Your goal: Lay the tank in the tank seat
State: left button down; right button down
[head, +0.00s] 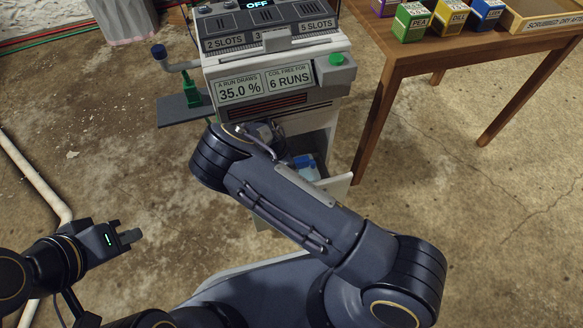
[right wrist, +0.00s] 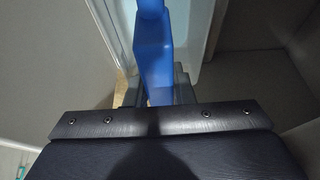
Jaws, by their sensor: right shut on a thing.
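The tank shows in the head view as a small blue and whitish piece (head: 305,164) low in the machine's open front, partly hidden by my right arm. In the right wrist view its blue handle (right wrist: 154,60) stands between the fingers of my right gripper (right wrist: 155,88), which is shut on it. A pale blue part (right wrist: 200,40) shows beyond the handle. I cannot make out the tank seat or whether the tank touches it. My left gripper (head: 128,231) is empty, its fingers apart, at the lower left, away from the machine.
The machine (head: 270,85) has a green button (head: 337,59) and a side shelf (head: 185,110). Its pale panel (head: 335,185) stands out at the lower right. Walls flank the right gripper closely. A wooden table (head: 420,50) with several small boxes stands right. A white pipe (head: 35,180) lies left.

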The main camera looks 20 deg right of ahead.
jog(key=shift+f+b, duration=0.7)
jog(key=shift+f, duration=0.95)
jog(key=shift+f, duration=0.2)
jog(key=c, duration=1.3)
grip_release()
jog(key=shift+o, duration=0.2)
jog(key=shift+r, duration=0.15)
